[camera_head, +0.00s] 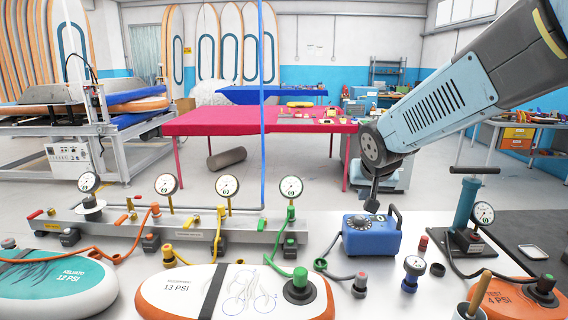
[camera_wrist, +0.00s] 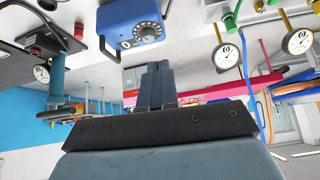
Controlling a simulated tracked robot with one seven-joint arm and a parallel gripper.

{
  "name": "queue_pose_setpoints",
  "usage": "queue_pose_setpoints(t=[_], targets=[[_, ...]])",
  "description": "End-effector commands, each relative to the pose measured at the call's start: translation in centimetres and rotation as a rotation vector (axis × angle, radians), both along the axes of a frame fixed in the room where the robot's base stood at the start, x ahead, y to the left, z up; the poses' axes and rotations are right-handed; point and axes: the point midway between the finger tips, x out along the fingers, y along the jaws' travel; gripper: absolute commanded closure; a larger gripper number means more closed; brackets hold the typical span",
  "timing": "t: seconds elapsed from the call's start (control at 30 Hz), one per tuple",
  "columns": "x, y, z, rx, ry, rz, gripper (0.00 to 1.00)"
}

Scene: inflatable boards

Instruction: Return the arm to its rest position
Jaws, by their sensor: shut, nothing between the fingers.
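My arm comes in from the upper right in the head view, and my gripper (camera_head: 372,206) points down at its end, just behind and above the blue pump box (camera_head: 372,236). In the wrist view my gripper (camera_wrist: 157,66) shows its two fingers together with nothing between them. The wrist view appears upside down, with the blue box (camera_wrist: 135,25) at the top, apart from the fingers. Whether the fingertips touch the box cannot be told in the head view.
A gauge manifold (camera_head: 160,230) stands at the left. Inflatable boards (camera_head: 235,292) lie in front. A hand pump (camera_head: 466,208) with a gauge stands right, beside a small blue-rimmed gauge fitting (camera_head: 413,272). A red table (camera_head: 240,122) is behind. Hoses cross the white bench.

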Motion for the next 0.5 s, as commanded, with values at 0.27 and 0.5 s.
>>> queue_pose_setpoints(t=[0.27,0.5], targets=[[-7.9,-2.9,3.1,-0.042,0.061,0.009,1.00],[-14.7,-4.1,4.3,-0.033,0.120,0.058,1.00]])
